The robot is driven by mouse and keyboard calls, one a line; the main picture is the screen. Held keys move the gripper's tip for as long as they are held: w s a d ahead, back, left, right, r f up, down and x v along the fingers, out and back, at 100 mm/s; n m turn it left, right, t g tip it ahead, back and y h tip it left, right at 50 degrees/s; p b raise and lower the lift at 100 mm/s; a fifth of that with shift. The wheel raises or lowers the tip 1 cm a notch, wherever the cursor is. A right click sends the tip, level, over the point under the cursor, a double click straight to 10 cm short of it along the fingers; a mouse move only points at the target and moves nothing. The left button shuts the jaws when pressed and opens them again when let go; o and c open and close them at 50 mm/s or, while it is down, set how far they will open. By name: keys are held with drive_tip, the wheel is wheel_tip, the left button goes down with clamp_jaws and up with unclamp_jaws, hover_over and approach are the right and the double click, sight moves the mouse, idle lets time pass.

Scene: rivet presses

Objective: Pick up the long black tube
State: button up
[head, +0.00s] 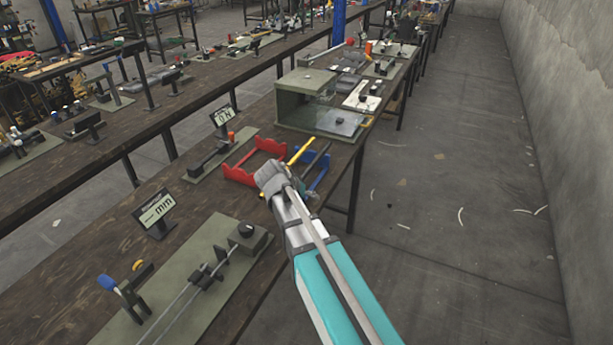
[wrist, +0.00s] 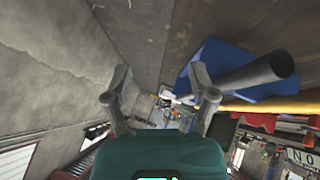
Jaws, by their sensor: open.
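The long black tube (wrist: 248,76) shows in the wrist view at the right, its round end toward me, over a blue rack (wrist: 215,66). In the head view the tube (head: 317,160) lies slanted on the blue rack (head: 321,176), beside a yellow tube (head: 300,152). The yellow tube also shows in the wrist view (wrist: 270,105). My gripper (wrist: 160,75) is open with nothing between its fingers. The black tube is to the right of the right finger in the wrist view, outside the jaws. In the head view my arm mostly hides the gripper.
A red rack (head: 252,163) stands left of the blue rack on the dark wooden bench (head: 185,210). A small display (head: 155,211) and a plate with rods (head: 185,290) are nearer. Open floor (head: 455,190) lies to the right.

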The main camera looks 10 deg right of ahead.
drive_tip(key=w+a+r+m+t+h+b, duration=0.2)
drive_tip(key=w+a, duration=0.4)
drive_tip(key=w, duration=0.4)
drive_tip(key=shift+a+r+t+h, duration=0.3)
drive_tip(key=shift+r+t+h, duration=0.45)
drive_tip(key=shift+t, duration=0.35)
